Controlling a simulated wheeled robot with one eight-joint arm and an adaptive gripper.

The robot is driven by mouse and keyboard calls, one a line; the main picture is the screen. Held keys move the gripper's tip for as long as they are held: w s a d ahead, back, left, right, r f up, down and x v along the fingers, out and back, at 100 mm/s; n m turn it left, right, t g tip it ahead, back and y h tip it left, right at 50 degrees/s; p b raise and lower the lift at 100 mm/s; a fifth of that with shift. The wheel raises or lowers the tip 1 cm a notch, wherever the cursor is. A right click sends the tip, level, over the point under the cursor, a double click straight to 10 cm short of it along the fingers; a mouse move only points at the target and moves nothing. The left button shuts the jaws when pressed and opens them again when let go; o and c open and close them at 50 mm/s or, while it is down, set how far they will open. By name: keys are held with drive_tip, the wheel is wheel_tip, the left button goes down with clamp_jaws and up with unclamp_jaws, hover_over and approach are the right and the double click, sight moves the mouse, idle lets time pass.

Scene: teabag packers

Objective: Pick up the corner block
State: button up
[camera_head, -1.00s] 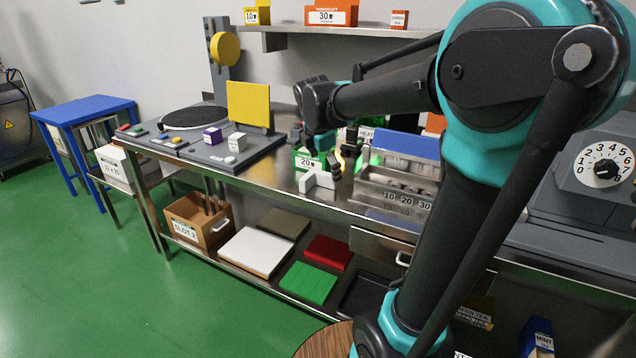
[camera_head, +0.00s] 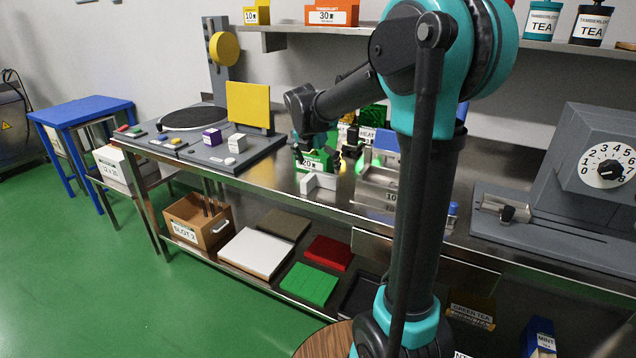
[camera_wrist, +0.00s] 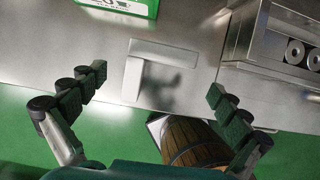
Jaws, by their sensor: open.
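The corner block (camera_head: 316,183) is a white L-shaped piece lying on the steel table near its front edge. In the wrist view the corner block (camera_wrist: 158,54) shows whole, one arm running along the table and the other toward the front edge. My gripper (camera_wrist: 158,92) is open, with its fingers spread to either side of the block and apart from it. In the head view my gripper (camera_head: 332,151) hangs above and just behind the block, its fingers partly lost against dark and green things behind.
A green box (camera_wrist: 122,7) stands close behind the block. A steel rack (camera_wrist: 275,35) stands to its right, holding rolls. A wooden barrel (camera_wrist: 190,140) is below the table's front edge. The table (camera_head: 285,190) left of the block is clear.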

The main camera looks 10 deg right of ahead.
sight(323, 177)
drive_tip(key=shift+x, duration=3.45)
drive_tip(key=shift+d, duration=0.15)
drive_tip(key=c, duration=1.2)
